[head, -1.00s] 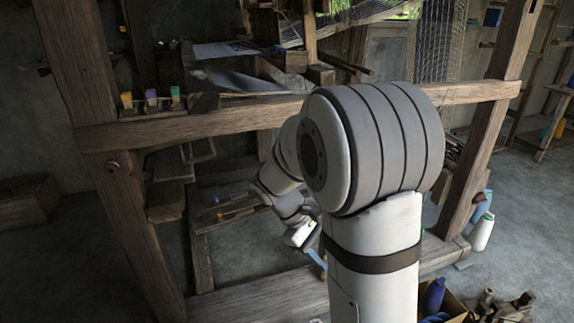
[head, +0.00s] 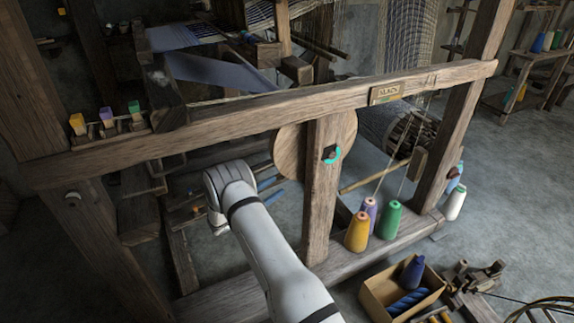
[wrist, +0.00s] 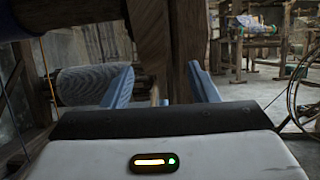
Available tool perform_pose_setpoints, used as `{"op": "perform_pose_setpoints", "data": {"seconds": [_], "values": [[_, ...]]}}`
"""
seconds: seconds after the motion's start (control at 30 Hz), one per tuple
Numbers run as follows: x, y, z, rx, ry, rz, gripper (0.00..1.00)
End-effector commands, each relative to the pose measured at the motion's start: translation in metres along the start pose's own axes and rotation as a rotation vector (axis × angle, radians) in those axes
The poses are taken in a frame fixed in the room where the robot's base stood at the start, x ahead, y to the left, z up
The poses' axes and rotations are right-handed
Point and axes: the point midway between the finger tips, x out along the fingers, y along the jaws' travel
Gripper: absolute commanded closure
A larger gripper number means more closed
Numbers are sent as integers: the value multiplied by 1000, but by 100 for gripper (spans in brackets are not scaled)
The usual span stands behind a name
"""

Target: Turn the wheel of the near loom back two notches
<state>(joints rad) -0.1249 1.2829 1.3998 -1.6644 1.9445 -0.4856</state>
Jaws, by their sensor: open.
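A round wooden wheel (head: 288,152) of the near loom shows in the head view, partly hidden behind an upright wooden post (head: 322,205) and the front beam. A dark fitting with a cyan arc (head: 332,154) is on the post in front of it. My gripper (head: 274,189) is left of the post and below the wheel, its blue fingers apart. In the wrist view my gripper (wrist: 160,72) is open and empty, with dark wood beyond and between the fingers. I cannot tell how far the wood is from the fingertips. The wheel cannot be made out there.
The front beam (head: 230,120) carries a small lettered plate (head: 385,93). Yellow, purple and green thread cones (head: 358,232) stand right of the post on the lower rail. A cardboard box (head: 385,298) with blue yarn is on the floor at front right.

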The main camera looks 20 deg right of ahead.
Motion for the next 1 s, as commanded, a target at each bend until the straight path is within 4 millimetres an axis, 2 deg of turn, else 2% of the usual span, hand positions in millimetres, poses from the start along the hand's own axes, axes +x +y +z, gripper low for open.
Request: {"op": "perform_pose_setpoints", "data": {"seconds": [0.07, 0.17, 0.4, 0.6, 0.97, 1.0], "values": [[-2, 2, -2, -2, -16, 11, 46], [6, 3, -2, -2, -22, 14, 46], [48, 1, -4, -5, -20, 5, 46], [73, 1, -3, -6, -19, 4, 46], [80, 1, -3, -7, -18, 3, 46], [80, 1, -3, -7, -18, 3, 50]]}}
